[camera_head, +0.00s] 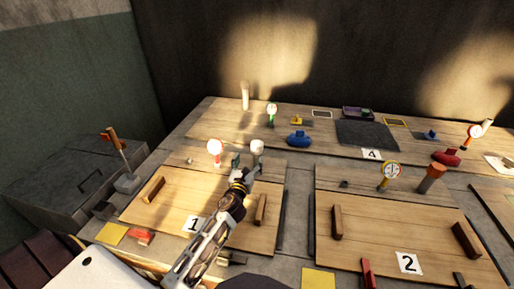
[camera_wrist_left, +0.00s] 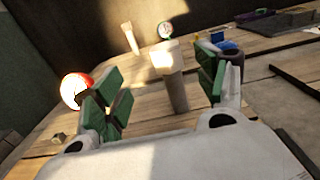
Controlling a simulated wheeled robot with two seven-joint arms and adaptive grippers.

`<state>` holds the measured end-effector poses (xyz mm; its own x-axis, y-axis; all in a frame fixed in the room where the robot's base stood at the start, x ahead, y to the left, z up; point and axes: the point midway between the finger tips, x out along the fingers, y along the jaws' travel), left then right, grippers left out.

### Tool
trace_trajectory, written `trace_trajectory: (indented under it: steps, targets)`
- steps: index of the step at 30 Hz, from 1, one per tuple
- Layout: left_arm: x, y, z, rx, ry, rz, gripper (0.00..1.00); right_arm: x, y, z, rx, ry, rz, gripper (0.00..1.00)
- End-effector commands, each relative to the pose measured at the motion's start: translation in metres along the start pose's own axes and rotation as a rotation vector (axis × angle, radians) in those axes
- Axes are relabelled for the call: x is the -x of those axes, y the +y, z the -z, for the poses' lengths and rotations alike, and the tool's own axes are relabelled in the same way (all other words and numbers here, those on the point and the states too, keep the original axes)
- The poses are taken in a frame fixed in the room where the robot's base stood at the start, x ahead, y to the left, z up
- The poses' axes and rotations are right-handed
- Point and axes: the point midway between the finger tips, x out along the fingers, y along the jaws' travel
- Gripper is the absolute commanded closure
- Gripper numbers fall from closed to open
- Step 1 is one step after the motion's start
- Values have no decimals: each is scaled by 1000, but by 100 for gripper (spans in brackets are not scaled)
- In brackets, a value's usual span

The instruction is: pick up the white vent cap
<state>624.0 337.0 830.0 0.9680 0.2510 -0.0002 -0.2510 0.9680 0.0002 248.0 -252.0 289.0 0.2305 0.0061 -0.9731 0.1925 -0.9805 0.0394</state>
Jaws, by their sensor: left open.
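A white cap (camera_head: 257,147), which looks like the vent cap, stands at the back of the wooden board marked 1. In the left wrist view this pale, wide-topped cap (camera_wrist_left: 165,57) sits on a narrower grey stem (camera_wrist_left: 177,95). My left gripper (camera_head: 246,168) is just in front of it in the head view. In the left wrist view my left gripper (camera_wrist_left: 160,86) is open, with green-padded fingers to either side of the cap and stem. The cap appears ahead of the fingers, and I see no contact. My right gripper is not in view.
A red-rimmed gauge (camera_head: 215,148) stands left of the cap. A pale upright post (camera_head: 245,95) and a green-stemmed gauge (camera_head: 271,112) are behind it. Wooden blocks (camera_head: 153,189) lie on board 1. A blue object (camera_head: 298,138) sits back right.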

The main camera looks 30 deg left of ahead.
Motion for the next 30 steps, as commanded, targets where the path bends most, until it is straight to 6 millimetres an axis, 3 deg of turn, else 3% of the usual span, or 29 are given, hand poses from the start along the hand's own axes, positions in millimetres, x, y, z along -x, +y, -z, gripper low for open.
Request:
trace_trajectory:
  steps: [30]
  targets:
    - [-75, 0, 0, 0, 0, -1, 28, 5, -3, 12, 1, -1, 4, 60]
